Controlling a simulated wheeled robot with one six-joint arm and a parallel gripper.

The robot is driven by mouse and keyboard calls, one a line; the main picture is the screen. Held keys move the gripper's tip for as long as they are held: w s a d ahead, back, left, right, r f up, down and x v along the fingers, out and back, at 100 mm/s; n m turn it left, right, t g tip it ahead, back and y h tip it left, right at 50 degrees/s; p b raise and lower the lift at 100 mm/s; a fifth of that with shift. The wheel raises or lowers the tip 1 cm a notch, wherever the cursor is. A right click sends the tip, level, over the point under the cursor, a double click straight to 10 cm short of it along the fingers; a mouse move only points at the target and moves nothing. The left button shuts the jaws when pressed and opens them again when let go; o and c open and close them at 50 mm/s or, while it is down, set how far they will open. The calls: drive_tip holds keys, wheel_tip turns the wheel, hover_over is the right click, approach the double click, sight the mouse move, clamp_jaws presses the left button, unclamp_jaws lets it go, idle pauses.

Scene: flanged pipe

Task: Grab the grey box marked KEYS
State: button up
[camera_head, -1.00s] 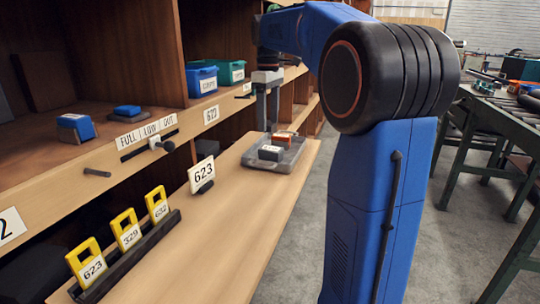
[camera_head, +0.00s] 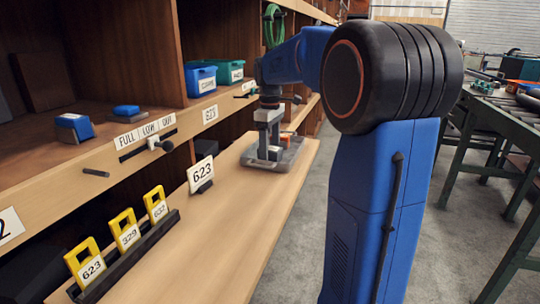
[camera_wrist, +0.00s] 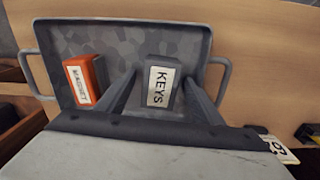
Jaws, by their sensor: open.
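The grey box marked KEYS (camera_wrist: 160,86) stands on a grey metal tray (camera_wrist: 190,42) in the wrist view, its label facing up. My gripper (camera_wrist: 161,95) is open, with one finger on each side of the box. The right finger looks close to the box's side; I cannot tell whether it touches. In the head view my gripper (camera_head: 270,150) is low over the tray (camera_head: 256,163) and largely hides the grey box.
An orange box (camera_wrist: 84,80) with a white label stands on the same tray, left of my left finger. The tray has a raised rim and side handles.

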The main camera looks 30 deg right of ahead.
drive_tip(key=shift+c, duration=0.2)
drive_tip(key=c, duration=1.2)
drive_tip(key=shift+c, duration=0.2)
drive_tip(key=shift+r, duration=0.1)
